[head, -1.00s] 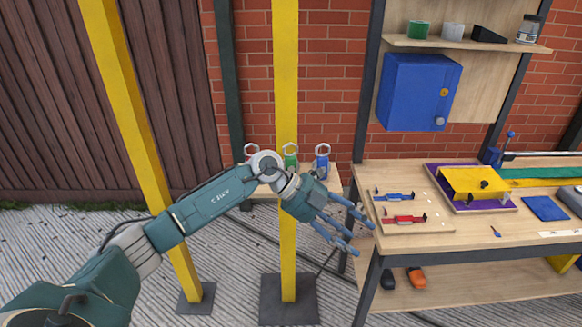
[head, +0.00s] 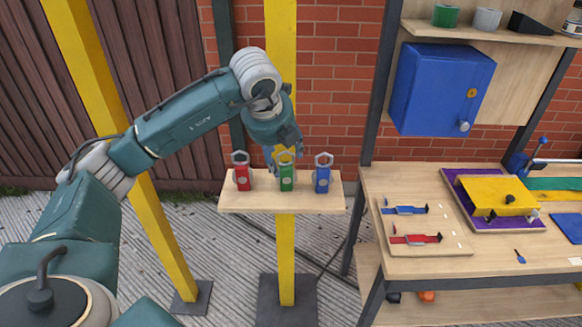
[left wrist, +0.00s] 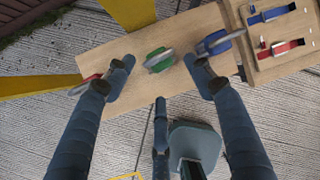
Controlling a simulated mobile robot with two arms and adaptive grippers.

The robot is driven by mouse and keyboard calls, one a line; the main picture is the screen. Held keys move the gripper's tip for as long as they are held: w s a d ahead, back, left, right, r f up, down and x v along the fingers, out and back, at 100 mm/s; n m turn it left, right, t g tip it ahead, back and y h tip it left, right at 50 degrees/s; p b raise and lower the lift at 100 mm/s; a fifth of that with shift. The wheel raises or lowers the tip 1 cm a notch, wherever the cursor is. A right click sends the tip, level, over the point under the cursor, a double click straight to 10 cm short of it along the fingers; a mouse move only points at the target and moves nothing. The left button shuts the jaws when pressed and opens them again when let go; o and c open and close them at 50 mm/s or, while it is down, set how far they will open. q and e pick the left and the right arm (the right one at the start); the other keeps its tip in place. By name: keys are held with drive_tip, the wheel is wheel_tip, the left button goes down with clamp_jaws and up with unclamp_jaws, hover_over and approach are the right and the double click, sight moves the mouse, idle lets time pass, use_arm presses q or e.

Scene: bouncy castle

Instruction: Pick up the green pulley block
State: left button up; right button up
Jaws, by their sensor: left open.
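The green pulley block (head: 286,179) stands on a small wooden shelf (head: 255,200), between a red pulley block (head: 242,178) and a blue pulley block (head: 322,179). Each has a metal ring on top. My left gripper (head: 283,157) is open and above and around the green block's ring, partly hiding it. In the left wrist view the green block (left wrist: 159,60) lies beyond and between the spread fingers (left wrist: 161,82), with nothing held. The blue block (left wrist: 219,41) is close to the right finger; the red block (left wrist: 85,85) is partly hidden behind the left finger. My right gripper is not in view.
A yellow post (head: 286,250) rises at the shelf. A workbench (head: 420,265) stands close on the right, with a board (head: 455,247) holding blue and red tools. A blue cabinet (head: 440,90) hangs above it. Another yellow post (head: 150,210) stands left.

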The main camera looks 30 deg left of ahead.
sight(285, 173)
use_arm(q)
drive_tip(key=x, duration=0.2)
drive_tip(key=p+x, duration=0.1)
drive_tip(key=x, duration=0.1)
drive_tip(key=shift+s+d+f, duration=0.1)
drive_tip(key=shift+s+f, duration=0.05)
drive_tip(key=shift+s, duration=0.2)
drive_tip(key=shift+w+f, duration=0.15)
drive_tip(key=shift+f, duration=0.1)
drive_tip(key=p+x, duration=0.1)
drive_tip(key=x, duration=0.1)
drive_tip(key=p+x, duration=0.1)
drive_tip(key=x, duration=0.1)
drive_tip(key=shift+f+p, duration=0.25)
drive_tip(key=shift+p, duration=0.15)
drive_tip(key=shift+f, duration=0.25)
drive_tip(key=shift+w+f, duration=0.1)
drive_tip(key=shift+f, duration=0.05)
drive_tip(key=shift+c, duration=0.5)
drive_tip(key=c, duration=0.9)
drive_tip(key=shift+c, duration=1)
use_arm(e)
drive_tip(key=shift+g, duration=0.3)
drive_tip(key=s+r, duration=0.2)
drive_tip(key=s+d+r, duration=0.1)
drive_tip(key=s, duration=0.1)
drive_tip(key=shift+d+r, duration=0.15)
drive_tip(key=shift+r, duration=0.25)
